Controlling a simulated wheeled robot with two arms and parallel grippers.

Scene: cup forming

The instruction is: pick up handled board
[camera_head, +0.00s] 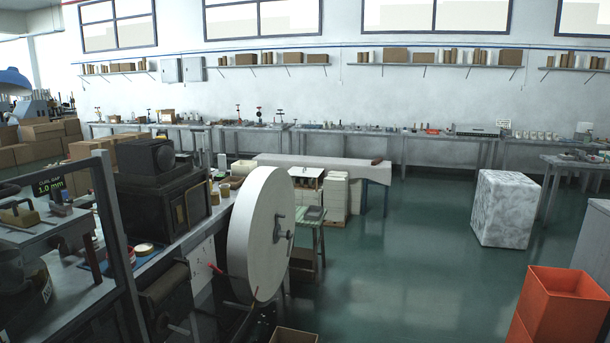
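A small tan block or board with a dark arched handle (18,214) sits on the grey machine top at the far left; it looks like the handled board. A small dark block stands to its right. Neither of my grippers shows in the head view.
A large white disc (261,234) stands at the end of the cluttered left workbench, beside a dark boxy machine (165,205). Orange bins (562,300) stand at lower right and a wrapped white block (505,209) behind them. The green floor (430,265) between is clear. Benches line the back wall.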

